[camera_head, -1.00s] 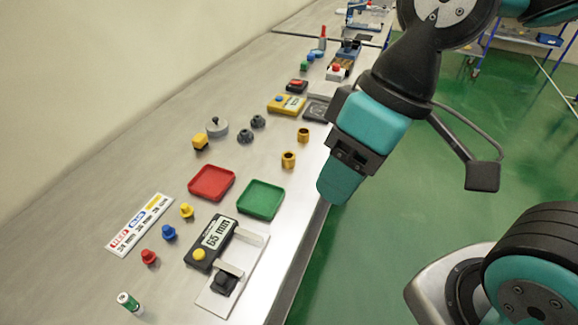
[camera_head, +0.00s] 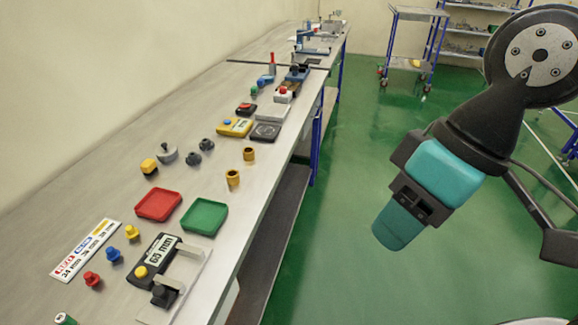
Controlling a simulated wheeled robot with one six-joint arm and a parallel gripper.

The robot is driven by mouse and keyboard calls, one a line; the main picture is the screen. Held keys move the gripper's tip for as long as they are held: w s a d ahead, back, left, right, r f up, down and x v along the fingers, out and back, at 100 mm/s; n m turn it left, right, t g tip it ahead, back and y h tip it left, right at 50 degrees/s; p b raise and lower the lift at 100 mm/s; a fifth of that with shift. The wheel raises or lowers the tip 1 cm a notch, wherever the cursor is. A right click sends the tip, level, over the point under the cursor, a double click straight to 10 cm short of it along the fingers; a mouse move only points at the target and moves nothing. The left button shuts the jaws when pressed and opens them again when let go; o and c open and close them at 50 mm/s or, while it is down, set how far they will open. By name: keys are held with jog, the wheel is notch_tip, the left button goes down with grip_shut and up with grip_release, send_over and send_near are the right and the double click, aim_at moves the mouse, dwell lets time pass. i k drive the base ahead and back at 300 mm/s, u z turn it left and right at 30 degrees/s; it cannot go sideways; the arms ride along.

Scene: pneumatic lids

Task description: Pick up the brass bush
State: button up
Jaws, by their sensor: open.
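Two brass-coloured bushes stand on the long grey bench near its right edge. The nearer brass bush (camera_head: 233,178) is just beyond the green tray. The farther brass bush (camera_head: 249,154) is slightly behind it and to the right. I cannot tell from looks which one is meant. My gripper (camera_head: 398,228) is out over the green floor, to the right of the bench, clear of both bushes. It points down and to the left. It is open, and nothing shows between its jaws.
A red tray (camera_head: 158,205) and a green tray (camera_head: 204,217) lie in front of the bushes. A 65 mm gauge (camera_head: 158,258) is nearer. Dark knobs (camera_head: 207,145) stand left of the bushes. A yellow box (camera_head: 235,127) lies beyond. A blue trolley (camera_head: 415,45) stands at the back.

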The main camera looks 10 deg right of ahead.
aim_at(233, 178)
jog(key=z, duration=0.35)
jog(key=i, duration=0.95)
jog(key=u, duration=1.95)
